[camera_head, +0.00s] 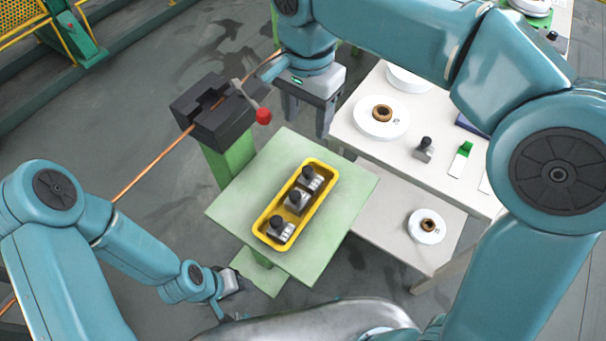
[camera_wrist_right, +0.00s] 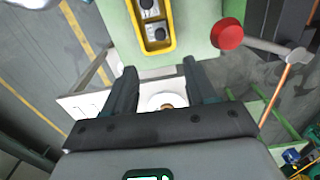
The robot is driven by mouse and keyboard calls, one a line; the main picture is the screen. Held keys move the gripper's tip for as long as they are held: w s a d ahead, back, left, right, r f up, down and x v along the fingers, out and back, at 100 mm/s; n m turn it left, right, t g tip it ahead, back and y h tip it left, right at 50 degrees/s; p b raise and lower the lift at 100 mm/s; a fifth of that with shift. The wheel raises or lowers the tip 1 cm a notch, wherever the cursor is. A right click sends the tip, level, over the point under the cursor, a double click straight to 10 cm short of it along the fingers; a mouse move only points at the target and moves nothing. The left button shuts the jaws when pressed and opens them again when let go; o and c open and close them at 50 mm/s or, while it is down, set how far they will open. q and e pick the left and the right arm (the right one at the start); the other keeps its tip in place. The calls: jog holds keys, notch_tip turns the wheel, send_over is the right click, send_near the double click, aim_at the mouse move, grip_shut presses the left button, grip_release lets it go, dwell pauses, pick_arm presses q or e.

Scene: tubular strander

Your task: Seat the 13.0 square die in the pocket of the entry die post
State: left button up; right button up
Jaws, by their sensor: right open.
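The black entry die post (camera_head: 214,112) stands on a green column at the left of centre in the head view, with a copper wire running to it. A yellow tray (camera_head: 263,217) on the green table holds three dark-knobbed metal dies: far (camera_head: 311,179), middle (camera_head: 296,200) and near (camera_head: 280,232). I cannot read which is the 13.0 die. My right gripper (camera_head: 307,122) is open and empty, right of the post; its spread fingers also show in the right wrist view (camera_wrist_right: 160,75). My left gripper (camera_head: 230,290) is low, near the table's front left; its fingers are unclear.
A lever with a red knob (camera_head: 263,116) sticks out from the post, close to my right gripper. A white table (camera_head: 400,158) at the right carries round white discs, another knobbed block (camera_head: 424,148) and a green-and-white item (camera_head: 461,158). A lower shelf holds another disc (camera_head: 427,226).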

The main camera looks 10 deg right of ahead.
send_over(308, 170)
notch_tip(308, 170, down, 10)
jog(key=shift+s+a+f, duration=0.1)
jog(key=shift+s, duration=0.05)
jog(key=shift+f, duration=0.25)
notch_tip(308, 170, down, 4)
jog(key=shift+f+p, duration=0.2)
jog(key=shift+p, duration=0.15)
jog(key=shift+w+f, duration=0.3)
jog(key=shift+f, duration=0.1)
jog(key=shift+s, duration=0.15)
jog(key=shift+c, duration=1.3)
grip_shut()
